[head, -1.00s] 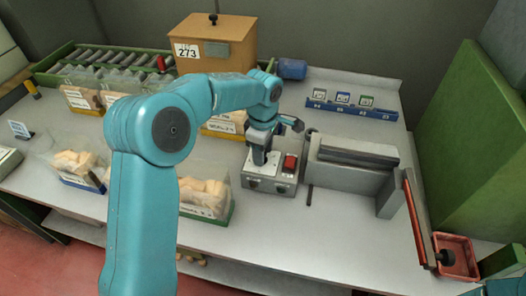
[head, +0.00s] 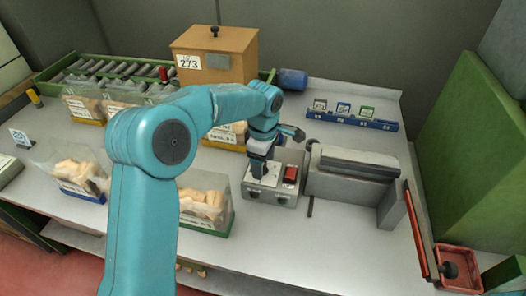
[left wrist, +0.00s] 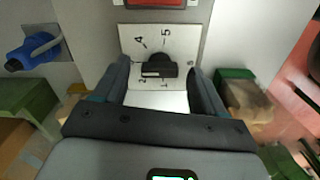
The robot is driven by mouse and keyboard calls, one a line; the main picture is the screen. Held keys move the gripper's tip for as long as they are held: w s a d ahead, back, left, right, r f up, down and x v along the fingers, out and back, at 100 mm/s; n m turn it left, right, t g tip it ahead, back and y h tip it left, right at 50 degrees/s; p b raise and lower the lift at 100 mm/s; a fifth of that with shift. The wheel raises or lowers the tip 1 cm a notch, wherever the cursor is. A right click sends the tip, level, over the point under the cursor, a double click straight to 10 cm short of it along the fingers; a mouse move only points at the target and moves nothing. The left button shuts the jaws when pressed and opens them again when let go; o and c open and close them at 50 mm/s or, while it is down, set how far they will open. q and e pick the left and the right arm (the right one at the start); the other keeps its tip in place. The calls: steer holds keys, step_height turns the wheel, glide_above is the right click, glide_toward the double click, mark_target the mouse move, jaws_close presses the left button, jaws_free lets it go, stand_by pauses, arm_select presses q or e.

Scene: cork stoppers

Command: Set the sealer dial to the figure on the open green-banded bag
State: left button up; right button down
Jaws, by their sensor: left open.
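The sealer's control box (head: 272,190) stands mid-table, with a red button (head: 290,174). In the left wrist view, its black dial knob (left wrist: 160,66) sits on a white plate (left wrist: 190,40) with figures around it; 4 and 5 show at the far side, smaller figures at the near side. I cannot tell surely which figure the knob points to. My left gripper (head: 262,168) is over the dial, open; its two fingers (left wrist: 160,82) stand either side of the knob, apart from it. A green-banded bag (head: 205,203) stands left of the box; its figure is unreadable. My right gripper is out of view.
The sealing bar (head: 357,163) lies right of the dial box. Yellow-banded bags (head: 85,107) and a blue-banded bag (head: 75,172) stand left. A wooden box marked 273 (head: 215,55), a blue rack (head: 350,121) and a red tray (head: 458,270) surround the work area.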

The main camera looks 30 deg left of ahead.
arm_select(q)
step_height(320, 180, up, 16)
steer(key=p, duration=0.2)
stand_by(0.4)
